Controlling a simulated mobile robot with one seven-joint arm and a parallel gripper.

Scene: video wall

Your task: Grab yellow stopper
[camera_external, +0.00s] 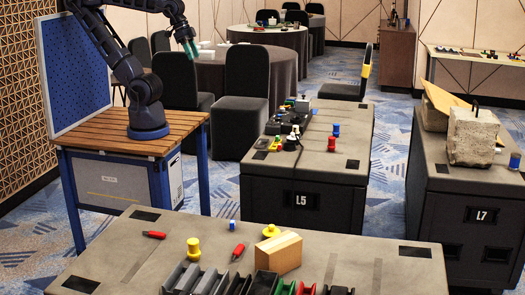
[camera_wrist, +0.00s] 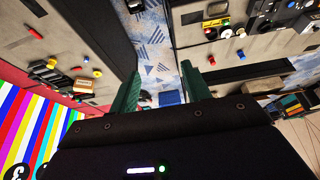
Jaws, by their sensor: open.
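Two yellow pieces stand on the near grey table (camera_external: 330,226); I cannot tell for certain which is the stopper. One is an upright yellow stopper-like piece (camera_external: 193,249) at the left, behind dark blocks. The other is a low yellow piece with a wide base (camera_external: 270,231), behind a wooden block. In the wrist view they appear small at the left: the first (camera_wrist: 52,63) and the second (camera_wrist: 97,73).
Near the yellow pieces are the wooden block (camera_external: 280,254), a small blue piece (camera_external: 231,224) and red pieces (camera_external: 238,251). A row of coloured blocks (camera_external: 238,284) lines the front edge. Table L5 (camera_external: 340,160) and table L7 (camera_external: 470,180) stand behind. Carpet gaps separate the tables.

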